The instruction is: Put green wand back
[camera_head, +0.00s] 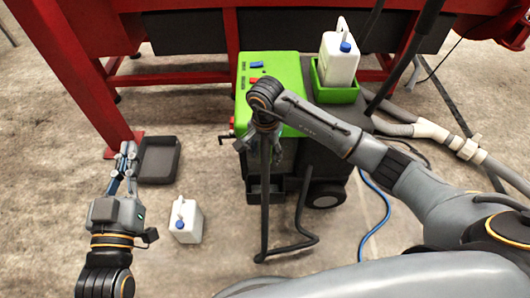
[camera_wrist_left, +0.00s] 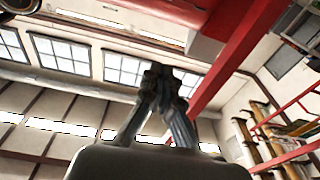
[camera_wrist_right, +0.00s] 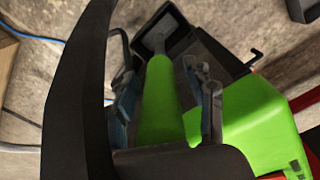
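The green wand (camera_wrist_right: 160,105) shows in the right wrist view as a green shaft running between my right gripper's fingers. Its far end points into a dark box-like holder (camera_wrist_right: 180,28). My right gripper (camera_wrist_right: 162,85) looks open around the wand, with a narrow gap on each side. In the head view, my right gripper (camera_head: 262,138) is over the front of the green-and-black machine (camera_head: 287,68) and its arm hides most of the wand. My left gripper (camera_head: 126,160) is at the left above the floor. It is shut and empty, with its fingertips together in the left wrist view (camera_wrist_left: 157,85).
A white jug (camera_head: 186,222) stands on the floor near a dark tray (camera_head: 160,158). Another white jug (camera_head: 339,60) sits in a green holder on the machine. A blue hose (camera_head: 378,228) and grey hoses lie at the right. A red frame (camera_head: 70,65) stands behind.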

